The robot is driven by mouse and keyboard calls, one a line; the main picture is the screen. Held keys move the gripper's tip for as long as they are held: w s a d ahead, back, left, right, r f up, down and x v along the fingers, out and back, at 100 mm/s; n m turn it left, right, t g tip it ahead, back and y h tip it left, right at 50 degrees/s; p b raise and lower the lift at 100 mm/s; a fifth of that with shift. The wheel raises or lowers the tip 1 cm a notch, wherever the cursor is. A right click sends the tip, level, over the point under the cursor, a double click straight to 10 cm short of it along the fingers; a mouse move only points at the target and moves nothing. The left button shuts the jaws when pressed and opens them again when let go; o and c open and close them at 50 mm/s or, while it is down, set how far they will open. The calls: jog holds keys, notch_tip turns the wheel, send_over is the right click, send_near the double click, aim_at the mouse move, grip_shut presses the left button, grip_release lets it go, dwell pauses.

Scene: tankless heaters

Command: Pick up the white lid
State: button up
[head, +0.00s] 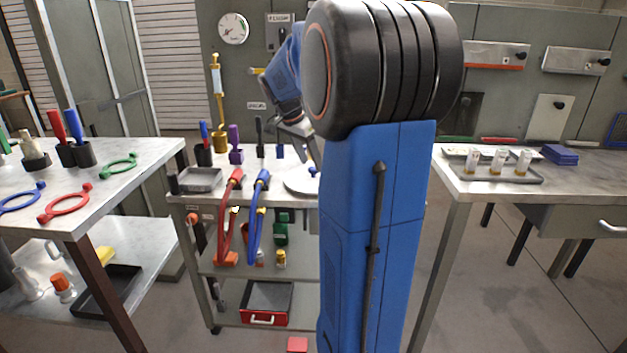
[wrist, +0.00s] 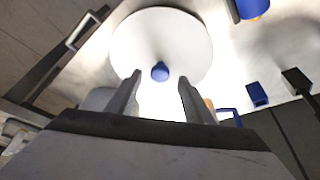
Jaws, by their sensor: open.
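The white lid is a round disc with a small blue knob. In the wrist view the white lid (wrist: 185,40) lies on the table at the upper middle, with its blue knob (wrist: 160,72) just beyond and between my fingertips. In the head view the lid (head: 298,186) shows on the middle cart's top, partly hidden by my arm. My gripper (wrist: 158,80) is open and empty, its two fingers over the lid's near part on either side of the knob. In the head view my gripper (head: 308,150) is above the lid.
A grey tray (head: 199,180), a purple holder (head: 236,156) and several dark holders stand on the same cart. Red (head: 228,215) and blue (head: 257,210) hoses hang at its front. In the wrist view a blue cylinder (wrist: 250,8) and a blue block (wrist: 257,94) lie right of the lid.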

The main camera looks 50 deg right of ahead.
jog(key=shift+x, duration=1.15)
grip_shut()
jog(key=shift+r, duration=0.1)
notch_tip(320, 180, up, 28)
